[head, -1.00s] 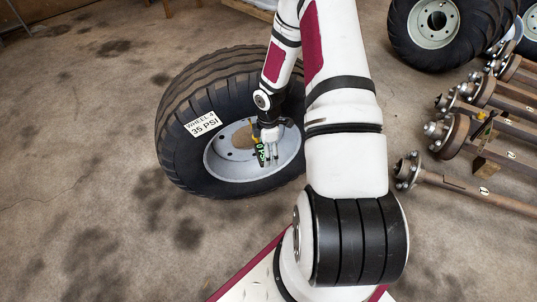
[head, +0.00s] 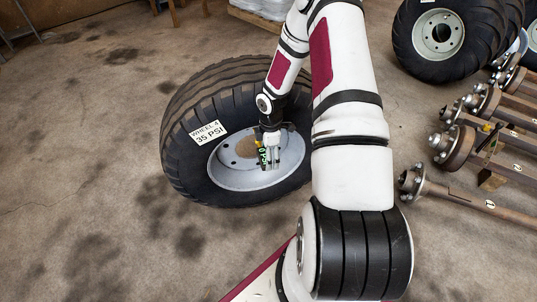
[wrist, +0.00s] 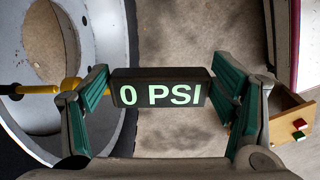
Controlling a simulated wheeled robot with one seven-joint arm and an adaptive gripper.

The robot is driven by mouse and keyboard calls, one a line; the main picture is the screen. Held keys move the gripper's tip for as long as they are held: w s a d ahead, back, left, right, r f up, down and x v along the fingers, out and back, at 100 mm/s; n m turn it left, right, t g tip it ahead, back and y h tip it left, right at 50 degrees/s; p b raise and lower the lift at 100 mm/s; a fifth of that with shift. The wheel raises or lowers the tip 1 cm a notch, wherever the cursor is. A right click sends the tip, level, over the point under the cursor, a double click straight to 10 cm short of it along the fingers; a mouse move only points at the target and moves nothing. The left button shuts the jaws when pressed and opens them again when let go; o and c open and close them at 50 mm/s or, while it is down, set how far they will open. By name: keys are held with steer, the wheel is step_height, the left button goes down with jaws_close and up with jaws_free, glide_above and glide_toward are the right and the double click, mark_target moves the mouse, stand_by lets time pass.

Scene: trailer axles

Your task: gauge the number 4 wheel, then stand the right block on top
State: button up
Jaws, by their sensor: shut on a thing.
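The wheel (head: 190,165) lies on the floor, tilted, with a black tyre and a grey rim (head: 225,172). Its white label (head: 208,133) reads "WHEEL 4, 35 PSI". My gripper (head: 268,160) is over the rim in the head view. In the wrist view my gripper (wrist: 160,92) is shut on a dark gauge (wrist: 160,93) whose display reads "0 PSI". A yellow stem (wrist: 72,88) runs from the gauge's side towards the rim (wrist: 100,30). I cannot tell whether it touches a valve. I cannot make out the right block for certain.
Several rusty axles with hubs (head: 455,148) lie at the right, one numbered in white. Another tyre (head: 440,40) stands at the back right. A wooden box or drawer (wrist: 285,115) with a red and a green square shows in the wrist view. The floor at left is clear.

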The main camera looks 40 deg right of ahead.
steer(key=shift+w+d, duration=0.3)
steer(key=shift+w, duration=0.35)
stand_by(1.0)
steer(key=shift+s, duration=0.1)
steer(key=shift+s+a+p, duration=0.25)
steer(key=shift+s+a, duration=0.2)
steer(key=shift+s, duration=0.45)
steer(key=shift+s+a+p, duration=0.3)
steer(key=shift+s+a, duration=0.1)
steer(key=shift+s, duration=0.45)
steer(key=shift+s+a+p, duration=0.25)
steer(key=shift+s+a, duration=0.2)
steer(key=shift+s, duration=0.45)
